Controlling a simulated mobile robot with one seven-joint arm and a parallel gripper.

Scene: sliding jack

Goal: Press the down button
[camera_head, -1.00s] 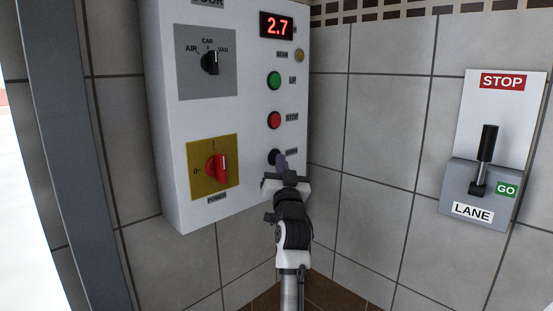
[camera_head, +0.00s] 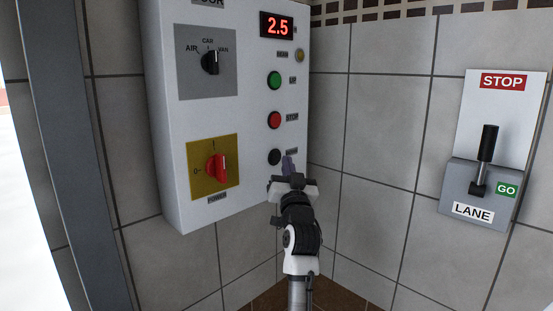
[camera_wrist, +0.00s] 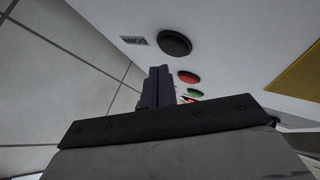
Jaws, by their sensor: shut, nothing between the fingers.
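The black down button (camera_head: 275,157) is the lowest in the column of round buttons on the white control panel (camera_head: 240,118). In the wrist view the down button (camera_wrist: 174,43) sits beside its "DOWN" label (camera_wrist: 134,40). My gripper (camera_head: 288,164) is shut and empty, its purple fingertips just below and right of the button in the head view. In the wrist view my gripper (camera_wrist: 157,86) shows the fingers together, apart from the button. The display (camera_head: 277,25) reads 2.5.
Above are the red stop button (camera_head: 275,120) and the green up button (camera_head: 274,80). A red power knob (camera_head: 216,168) and a black selector (camera_head: 210,62) are at left. A lane lever (camera_head: 486,155) stands on the right wall, with bare tiles between.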

